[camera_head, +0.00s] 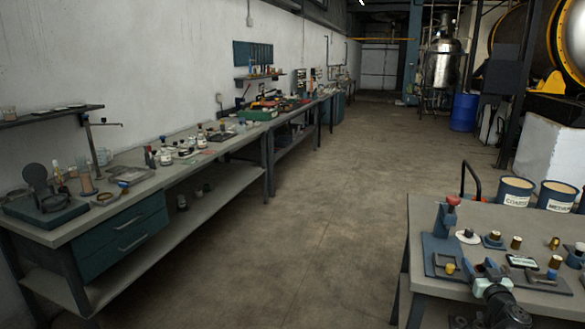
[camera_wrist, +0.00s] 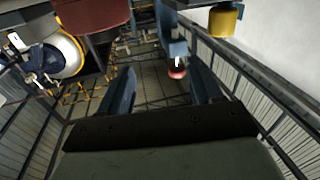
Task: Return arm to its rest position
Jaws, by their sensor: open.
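My gripper (camera_head: 484,267) shows at the lower right of the head view, over the front part of a grey worktable (camera_head: 435,215). In the wrist view my gripper (camera_wrist: 162,88) has its two dark blue fingers spread apart, with nothing held between them. A blue stand with a red knob (camera_head: 452,200) is to the left of my gripper; what looks like the same red knob (camera_wrist: 177,73) appears beyond the fingers in the wrist view. A brass-coloured piece (camera_wrist: 225,20) is near the top of the wrist view, clear of the fingers.
Small brass pieces (camera_head: 516,242) and fixtures sit around my gripper on the table. Labelled tubs (camera_head: 515,190) stand behind it. A long workbench (camera_head: 150,185) with bottles and tools lines the left wall. The floor (camera_head: 310,220) between is clear. A blue barrel (camera_head: 464,112) stands farther back.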

